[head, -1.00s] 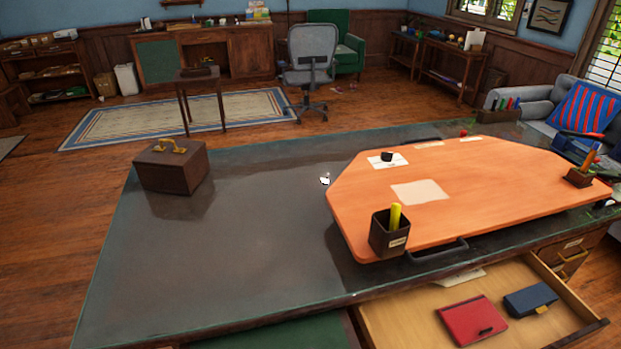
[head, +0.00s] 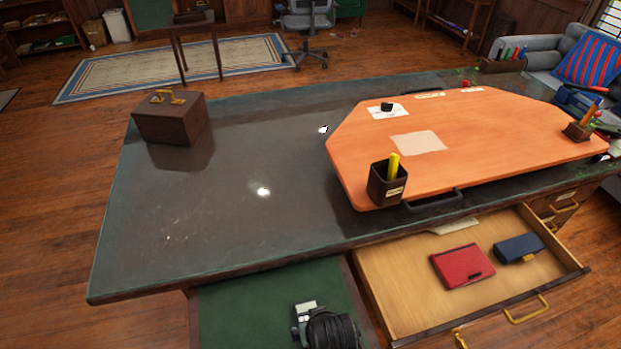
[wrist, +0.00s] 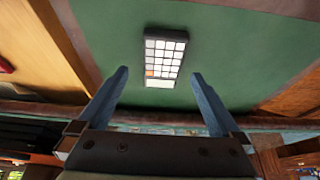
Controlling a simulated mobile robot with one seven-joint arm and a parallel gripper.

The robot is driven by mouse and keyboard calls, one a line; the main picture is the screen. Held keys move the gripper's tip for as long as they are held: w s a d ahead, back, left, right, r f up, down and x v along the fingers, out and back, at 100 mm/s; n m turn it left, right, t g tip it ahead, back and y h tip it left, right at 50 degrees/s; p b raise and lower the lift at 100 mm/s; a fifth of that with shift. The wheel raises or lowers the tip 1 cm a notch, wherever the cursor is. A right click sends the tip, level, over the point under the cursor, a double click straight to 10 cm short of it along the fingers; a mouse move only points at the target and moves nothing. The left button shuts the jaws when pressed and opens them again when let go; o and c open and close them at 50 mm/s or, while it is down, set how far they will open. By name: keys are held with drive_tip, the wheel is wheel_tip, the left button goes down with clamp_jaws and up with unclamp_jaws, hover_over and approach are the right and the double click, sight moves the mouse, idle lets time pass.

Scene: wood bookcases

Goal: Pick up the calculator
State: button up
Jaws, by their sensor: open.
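The calculator (wrist: 165,57) lies on a green surface (wrist: 225,45) in the wrist view. It has a dark body, rows of pale keys, one orange key and a pale strip at its near end. My gripper (wrist: 160,73) is open. Its two blue-grey fingers are apart, one to each side of the calculator's near end in the picture, and hold nothing. Whether they touch it or hover above it I cannot tell. In the head view the green surface (head: 240,310) shows below the desk's front edge, with part of my arm over it. I cannot make out the calculator there.
The dark desktop (head: 235,220) overhangs behind the green surface. An open wooden drawer (head: 400,280) to the right holds a red book (head: 461,266) and a blue case (head: 518,248). An orange board (head: 480,150), a pen cup (head: 387,185) and a brown box (head: 170,120) stand on the desk.

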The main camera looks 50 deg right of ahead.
drive_tip(key=shift+w+x, duration=0.25)
drive_tip(key=shift+x, duration=2)
drive_tip(key=shift+a, duration=0.1)
drive_tip(key=shift+c, duration=0.2)
drive_tip(key=shift+r, duration=0.1)
drive_tip(key=c, duration=1.3)
